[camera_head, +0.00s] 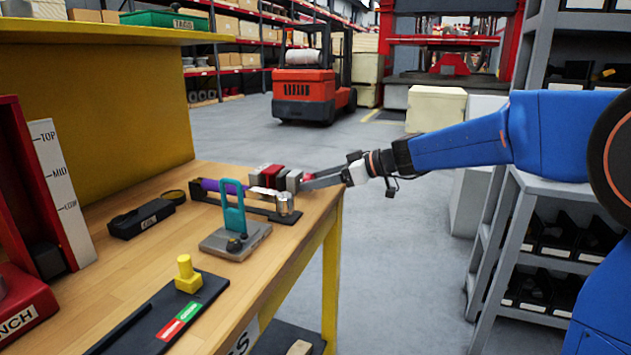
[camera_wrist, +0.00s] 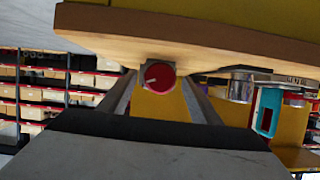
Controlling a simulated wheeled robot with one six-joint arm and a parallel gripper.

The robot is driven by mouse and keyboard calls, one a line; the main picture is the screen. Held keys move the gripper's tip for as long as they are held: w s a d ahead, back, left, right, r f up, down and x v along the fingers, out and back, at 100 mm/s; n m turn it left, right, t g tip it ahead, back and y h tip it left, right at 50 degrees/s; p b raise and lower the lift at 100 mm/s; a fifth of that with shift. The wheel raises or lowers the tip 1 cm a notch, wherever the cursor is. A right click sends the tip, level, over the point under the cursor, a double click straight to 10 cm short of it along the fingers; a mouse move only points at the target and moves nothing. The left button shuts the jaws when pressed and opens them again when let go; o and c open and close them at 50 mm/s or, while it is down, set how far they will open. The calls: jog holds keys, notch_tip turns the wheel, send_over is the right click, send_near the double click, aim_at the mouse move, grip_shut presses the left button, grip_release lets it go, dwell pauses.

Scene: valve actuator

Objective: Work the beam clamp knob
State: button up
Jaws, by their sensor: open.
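The round red knob (camera_wrist: 158,78) with a pale mark on its face shows in the wrist view, between the two fingers of my gripper (camera_wrist: 161,84). In the head view, a grey and red clamp body (camera_head: 271,176) stands near the far right corner of the wooden bench. My gripper (camera_head: 312,180) reaches it from the right, with its fingertips close to the clamp's right end. A bit of red, likely the knob, shows there beside the fingers. The fingers are open, one on each side of the knob. I cannot tell whether either touches it.
On the bench (camera_head: 120,260) stand a teal lever on a grey base (camera_head: 235,215), a metal cylinder (camera_head: 284,204), a purple handle (camera_head: 222,186) and a yellow knob on a black plate (camera_head: 187,274). A grey shelf rack (camera_head: 505,220) stands right. Floor between is clear.

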jog(key=shift+w+a+f, duration=0.1)
jog(key=shift+a+f, duration=0.05)
jog(key=shift+a, duration=0.15)
jog(key=shift+c, duration=0.4)
jog(key=c, duration=1)
jog(key=shift+o, duration=0.2)
jog(key=shift+w+m+g+y, duration=0.2)
jog(key=shift+m+g+y, duration=0.3)
jog(key=shift+m+g, duration=0.75)
jog(key=shift+m+t, duration=0.25)
jog(key=o, duration=1)
jog(key=shift+o, duration=0.2)
jog(key=shift+d, duration=0.1)
jog(key=v, duration=1.7)
jog(key=shift+s+d, duration=0.15)
